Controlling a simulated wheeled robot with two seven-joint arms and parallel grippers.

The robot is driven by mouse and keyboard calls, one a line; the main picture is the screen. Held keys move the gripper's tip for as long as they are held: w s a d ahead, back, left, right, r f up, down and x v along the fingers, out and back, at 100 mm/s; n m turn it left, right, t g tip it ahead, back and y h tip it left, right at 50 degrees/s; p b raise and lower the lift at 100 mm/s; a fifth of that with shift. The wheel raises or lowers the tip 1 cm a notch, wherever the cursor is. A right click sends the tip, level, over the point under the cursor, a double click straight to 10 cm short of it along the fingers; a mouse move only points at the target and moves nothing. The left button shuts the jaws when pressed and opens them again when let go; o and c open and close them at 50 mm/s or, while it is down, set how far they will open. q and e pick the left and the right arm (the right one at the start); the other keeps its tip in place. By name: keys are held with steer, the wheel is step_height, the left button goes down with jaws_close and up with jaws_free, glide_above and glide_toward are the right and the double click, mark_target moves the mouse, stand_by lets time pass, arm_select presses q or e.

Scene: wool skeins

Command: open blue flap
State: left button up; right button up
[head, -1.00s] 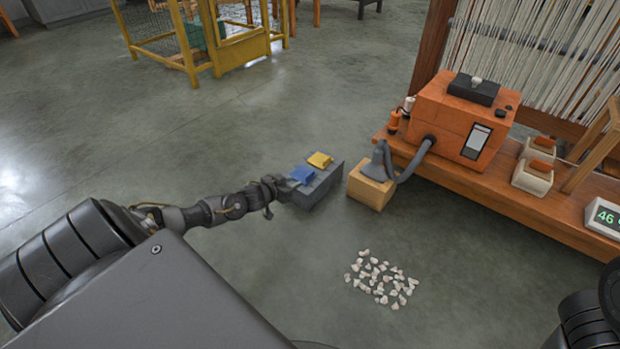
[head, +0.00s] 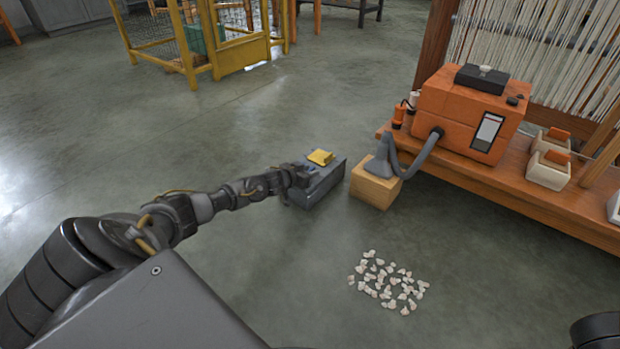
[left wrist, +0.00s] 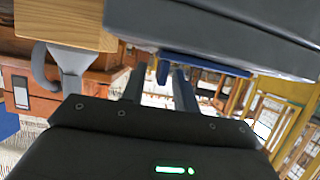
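The dark grey box (head: 323,189) stands on the floor, with a yellow flap (head: 320,157) on its top. The blue flap is almost wholly hidden behind my left gripper (head: 300,177) in the head view. In the left wrist view the blue flap (left wrist: 207,65) runs along the edge of the grey box (left wrist: 230,35), and a small blue tab (left wrist: 163,72) sticks out from it. My left gripper (left wrist: 158,78) is open, its two fingers apart with the tab between their tips. I cannot tell whether they touch it.
A wooden block (head: 376,183) with a grey nozzle and hose stands right of the box. Behind it is a low wooden bench (head: 500,188) with an orange machine (head: 467,112). Pale scraps (head: 387,281) lie on the floor in front. The floor to the left is clear.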

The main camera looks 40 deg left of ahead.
arm_select(q)
steer(key=shift+w+f, duration=0.15)
steer(key=shift+w, duration=0.5)
jaws_close()
